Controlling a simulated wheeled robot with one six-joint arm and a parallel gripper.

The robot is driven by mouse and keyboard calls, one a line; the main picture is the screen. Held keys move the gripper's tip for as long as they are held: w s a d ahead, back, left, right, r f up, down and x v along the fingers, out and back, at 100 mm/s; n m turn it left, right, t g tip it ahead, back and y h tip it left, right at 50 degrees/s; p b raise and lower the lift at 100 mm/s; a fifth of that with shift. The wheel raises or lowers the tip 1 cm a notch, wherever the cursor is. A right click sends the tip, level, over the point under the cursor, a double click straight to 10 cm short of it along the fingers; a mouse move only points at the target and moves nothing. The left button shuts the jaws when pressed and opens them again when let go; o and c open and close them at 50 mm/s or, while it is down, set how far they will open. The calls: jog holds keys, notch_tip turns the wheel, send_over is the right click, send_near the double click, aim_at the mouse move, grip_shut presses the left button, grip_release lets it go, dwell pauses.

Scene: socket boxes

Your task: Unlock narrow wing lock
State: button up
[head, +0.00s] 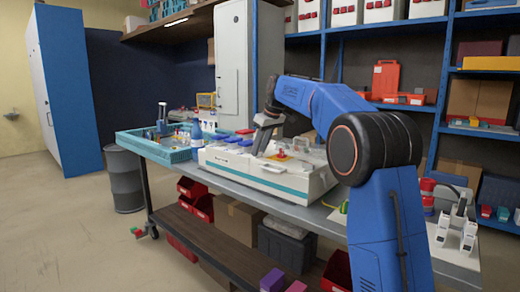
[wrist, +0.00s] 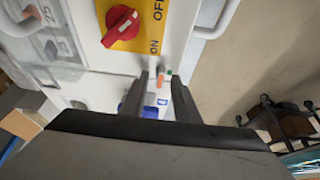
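A white socket box with a teal stripe (head: 265,178) lies on the workbench. In the wrist view its panel carries a red wing-shaped knob (wrist: 121,27) on a yellow plate marked ON and OFF. This knob also shows in the head view (head: 301,143). My gripper (head: 259,153) is over the box top, left of the yellow plate. In the wrist view, my gripper's fingers (wrist: 160,80) are apart, with small orange (wrist: 160,77) and blue (wrist: 152,110) parts showing between them. I cannot tell if the fingers touch these parts. I cannot make out the narrow wing lock.
Pale handles (wrist: 216,22) stand at the panel's edge in the wrist view. A teal tray (head: 160,152) with tools and a blue bottle (head: 197,132) are left of the box on the bench (head: 215,183). Shelves with red cases (head: 385,78) stand behind.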

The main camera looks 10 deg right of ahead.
jog(key=shift+c, duration=0.3)
grip_shut()
jog(key=shift+m, duration=0.4)
jog(key=m, duration=0.1)
jog(key=m+h, duration=0.1)
jog(key=shift+s+a+m+t, duration=0.1)
jog(key=shift+a+m+t, duration=0.05)
jog(key=shift+m+t, duration=0.15)
jog(key=m+h, duration=0.1)
jog(key=m, duration=0.2)
jog(key=shift+a+m+h, duration=0.1)
jog(key=shift+m+h, duration=0.3)
jog(key=m+h, duration=0.1)
jog(key=m, duration=0.1)
jog(key=m+h, duration=0.1)
jog(key=m, duration=0.2)
jog(key=shift+a, duration=0.2)
jog(key=m, duration=0.2)
jog(key=m+g+h, duration=0.1)
jog(key=m, duration=0.2)
jog(key=shift+w+a+g, duration=0.1)
jog(key=shift+w+g, duration=0.1)
jog(key=shift+g, duration=0.1)
jog(key=shift+m+h, duration=0.3)
jog(key=shift+m, duration=0.2)
